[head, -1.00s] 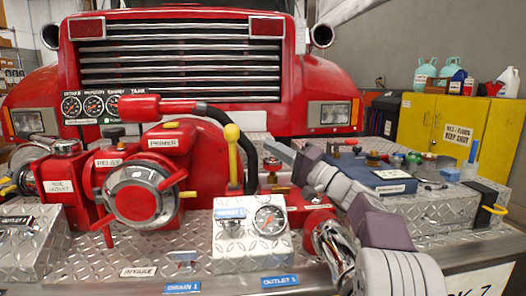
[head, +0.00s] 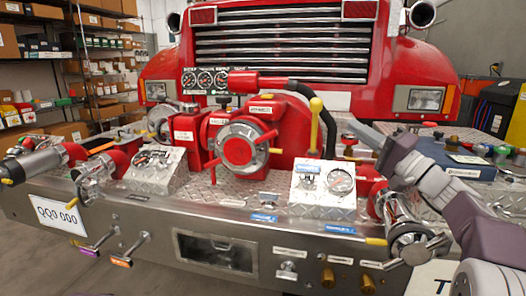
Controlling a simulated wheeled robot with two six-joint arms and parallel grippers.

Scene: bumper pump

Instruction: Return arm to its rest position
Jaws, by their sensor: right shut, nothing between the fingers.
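My right arm comes in from the lower right, with grey and purple links. My right gripper (head: 362,133) is at its far end, shut and empty, just right of the yellow-knobbed lever (head: 316,122). It is above the deck near the blue case (head: 458,164), and I cannot tell whether it touches anything. The red pump (head: 238,147) with its chrome round cap stands in the middle of the bumper. My left gripper is not in view.
The steel bumper (head: 120,215) spans the front, with chrome valves (head: 405,232) beside my right arm. A gauge box (head: 322,190) stands right of the pump. The red truck (head: 425,65) is behind, and stocked shelves (head: 95,60) stand at the far left. Floor shows at the lower left.

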